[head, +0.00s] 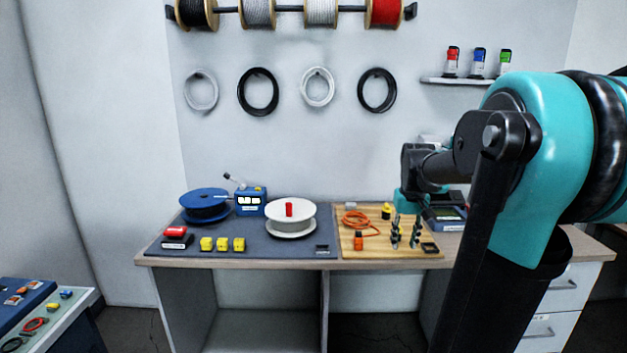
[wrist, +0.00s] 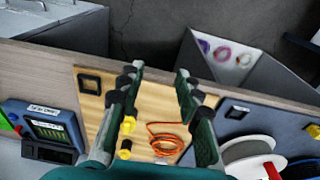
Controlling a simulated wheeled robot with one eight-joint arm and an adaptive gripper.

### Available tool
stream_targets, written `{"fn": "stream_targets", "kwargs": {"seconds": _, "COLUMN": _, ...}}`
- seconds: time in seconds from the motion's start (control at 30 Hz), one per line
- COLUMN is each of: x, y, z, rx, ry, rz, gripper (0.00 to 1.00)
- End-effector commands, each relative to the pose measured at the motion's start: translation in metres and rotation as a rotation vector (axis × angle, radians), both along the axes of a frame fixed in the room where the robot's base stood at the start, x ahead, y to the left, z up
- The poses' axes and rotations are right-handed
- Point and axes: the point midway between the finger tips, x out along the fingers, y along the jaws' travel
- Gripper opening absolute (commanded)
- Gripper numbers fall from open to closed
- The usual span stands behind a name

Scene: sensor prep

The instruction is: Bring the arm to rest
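My gripper (head: 405,232) hangs over the wooden board (head: 375,247) on the right part of the workbench in the head view. My teal and black arm reaches in from the right and hides part of the bench's right side.
An orange cable (head: 358,221) lies on the board, beside a yellow-and-black part (head: 387,212). A blue-grey mat (head: 260,243) holds a white spool (head: 291,226), a blue spool (head: 205,212) and several yellow blocks. A device with a screen (wrist: 48,130) stands beside the board.

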Motion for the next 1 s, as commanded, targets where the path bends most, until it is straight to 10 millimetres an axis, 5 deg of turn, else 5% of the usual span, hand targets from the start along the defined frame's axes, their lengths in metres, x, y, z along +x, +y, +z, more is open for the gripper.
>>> {"fn": "stream_targets", "kwargs": {"seconds": 0.17, "x": -0.045, "y": 0.024, "z": -0.051, "rx": -0.002, "ry": -0.073, "rz": 0.001, "gripper": 0.34}}
{"fn": "stream_targets", "kwargs": {"seconds": 0.33, "x": -0.111, "y": 0.05, "z": -0.116, "rx": 0.006, "ry": -0.171, "rz": -0.001, "gripper": 0.34}}
{"fn": "stream_targets", "kwargs": {"seconds": 0.5, "x": -0.157, "y": 0.063, "z": -0.155, "rx": 0.016, "ry": -0.238, "rz": -0.004, "gripper": 0.34}}
{"fn": "stream_targets", "kwargs": {"seconds": 1.0, "x": -0.171, "y": 0.065, "z": -0.166, "rx": 0.02, "ry": -0.258, "rz": -0.007, "gripper": 0.34}}
